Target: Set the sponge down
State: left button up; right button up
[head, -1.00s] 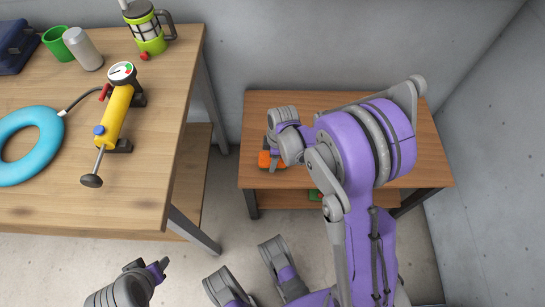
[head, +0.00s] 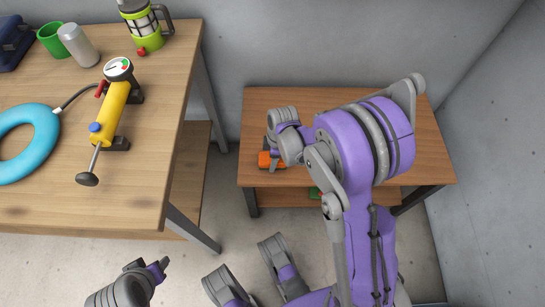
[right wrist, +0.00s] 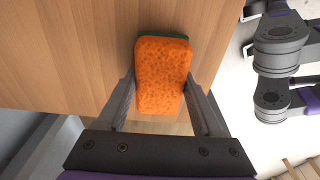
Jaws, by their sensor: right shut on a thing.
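The sponge (head: 265,160), orange with a green layer, is at the left front part of the low wooden table (head: 335,101). In the right wrist view the sponge (right wrist: 162,75) sits between the two fingers of my right gripper (right wrist: 160,90), which is shut on it. The tabletop is right behind the sponge; I cannot tell whether they touch. In the head view my right arm hides most of that gripper. My left gripper (head: 160,267) is low at the left, away from the sponge; its fingers do not show clearly.
A higher workbench (head: 45,215) at left holds a yellow pump (head: 111,112), blue ring (head: 27,145), grey can (head: 80,47), green cup (head: 52,38) and lantern-like item (head: 146,30). A red-green thing (head: 315,193) lies on the low table's shelf. Walls stand behind and right.

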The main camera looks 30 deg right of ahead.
jog(key=shift+f, duration=0.2)
jog(key=o, duration=1.3)
jog(key=shift+o, duration=0.2)
jog(key=shift+r, duration=0.1)
jog(key=r+p, duration=0.1)
jog(key=r, duration=0.2)
jog(key=r+p, duration=0.1)
jog(key=r, duration=0.3)
jog(key=d+r+p, duration=0.1)
jog(key=r, duration=0.2)
jog(key=shift+s+r, duration=0.35)
grip_shut()
